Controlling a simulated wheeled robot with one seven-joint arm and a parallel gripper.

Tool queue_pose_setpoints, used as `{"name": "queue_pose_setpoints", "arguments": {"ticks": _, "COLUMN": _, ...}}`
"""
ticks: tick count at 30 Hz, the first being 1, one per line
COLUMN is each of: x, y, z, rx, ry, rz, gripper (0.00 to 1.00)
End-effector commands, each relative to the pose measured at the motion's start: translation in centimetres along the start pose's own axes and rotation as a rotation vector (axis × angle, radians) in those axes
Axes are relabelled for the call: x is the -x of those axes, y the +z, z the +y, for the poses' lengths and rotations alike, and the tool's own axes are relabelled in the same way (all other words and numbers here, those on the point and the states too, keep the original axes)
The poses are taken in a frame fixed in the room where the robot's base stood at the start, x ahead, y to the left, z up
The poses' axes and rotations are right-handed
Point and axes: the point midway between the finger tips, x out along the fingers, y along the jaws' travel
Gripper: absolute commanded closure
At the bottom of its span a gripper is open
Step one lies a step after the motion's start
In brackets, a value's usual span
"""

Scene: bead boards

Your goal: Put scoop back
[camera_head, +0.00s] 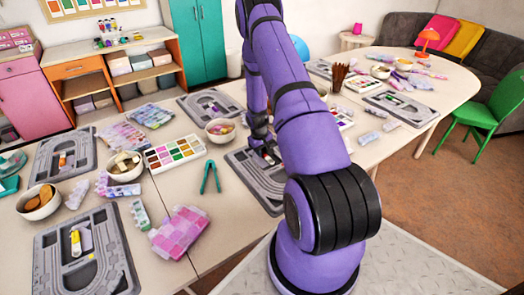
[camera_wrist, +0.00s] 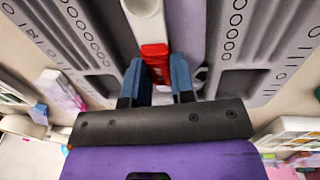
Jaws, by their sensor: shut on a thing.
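My gripper (camera_wrist: 162,85) is shut on a red and white piece (camera_wrist: 155,55), which I take to be the scoop. The blue fingers stand on either side of its red part, and its white part runs up out of the frame. The scoop lies over the central channel of a grey bead board (camera_wrist: 235,45) with rows of engraved circles. I cannot tell whether it touches the board. In the head view my gripper (camera_head: 266,150) is over the same board (camera_head: 254,180), and my purple arm hides much of both.
Left of this board are green pliers (camera_head: 210,178), a paint palette (camera_head: 175,152) and a pink bead box (camera_head: 180,232). Bowls (camera_head: 220,131) and other grey boards (camera_head: 210,105) stand around the table. Bare tabletop (camera_head: 190,195) shows around the pliers.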

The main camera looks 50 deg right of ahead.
Motion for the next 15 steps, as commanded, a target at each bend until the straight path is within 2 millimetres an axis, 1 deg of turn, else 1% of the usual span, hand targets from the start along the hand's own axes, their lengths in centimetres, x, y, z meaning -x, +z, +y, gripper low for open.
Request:
{"name": "queue_pose_setpoints", "arguments": {"ticks": 3, "x": -0.32, "y": 0.01, "z": -0.04, "rx": 0.000, "ry": 0.000, "rz": 0.000, "gripper": 0.98}}
{"name": "queue_pose_setpoints", "arguments": {"ticks": 4, "x": -0.26, "y": 0.00, "z": -0.03, "rx": 0.000, "ry": 0.000, "rz": 0.000, "gripper": 0.70}}
{"name": "queue_pose_setpoints", "arguments": {"ticks": 5, "x": -0.25, "y": 0.00, "z": -0.03, "rx": 0.000, "ry": 0.000, "rz": 0.000, "gripper": 0.63}}
{"name": "queue_pose_setpoints", "arguments": {"ticks": 6, "x": -0.26, "y": 0.00, "z": -0.03, "rx": 0.000, "ry": 0.000, "rz": 0.000, "gripper": 0.54}}
{"name": "queue_pose_setpoints", "arguments": {"ticks": 7, "x": -0.25, "y": 0.00, "z": -0.03, "rx": 0.000, "ry": 0.000, "rz": 0.000, "gripper": 0.51}}
{"name": "queue_pose_setpoints", "arguments": {"ticks": 15, "x": -0.17, "y": -0.01, "z": -0.02, "rx": 0.000, "ry": 0.000, "rz": 0.000, "gripper": 0.51}}
